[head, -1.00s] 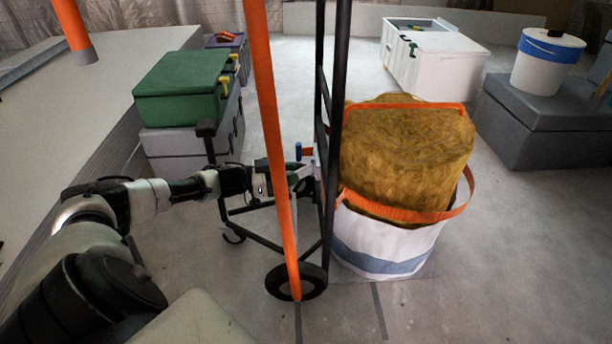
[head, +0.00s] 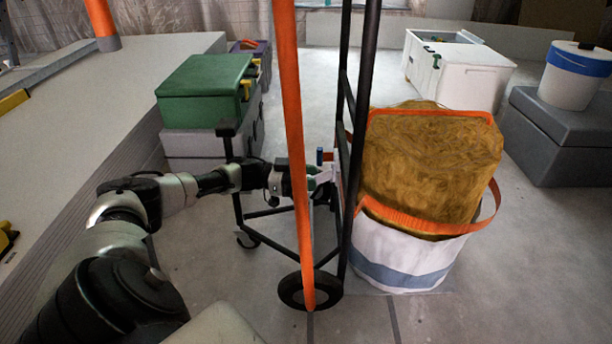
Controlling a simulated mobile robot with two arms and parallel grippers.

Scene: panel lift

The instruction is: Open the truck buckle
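The panel lift (head: 350,150) is a black wheeled frame standing at the middle of the head view. An orange strap (head: 291,130) runs down in front of it to near the front wheel (head: 310,288). A small pale part with a blue-topped piece (head: 320,158) shows at the frame behind the strap; I cannot tell whether it is the buckle. My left gripper (head: 318,178) reaches in from the left, behind the strap, right at this pale part. Its fingers are mostly hidden and small, so I cannot tell whether they are open or shut. My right gripper is not in view.
A white bag (head: 400,250) with yellow-brown filling stands right of the lift. A green case (head: 203,90) sits on grey boxes at the left, beside a stack of panels (head: 90,140). A white crate (head: 455,80) and a bucket (head: 575,80) stand behind right. Floor at front right is clear.

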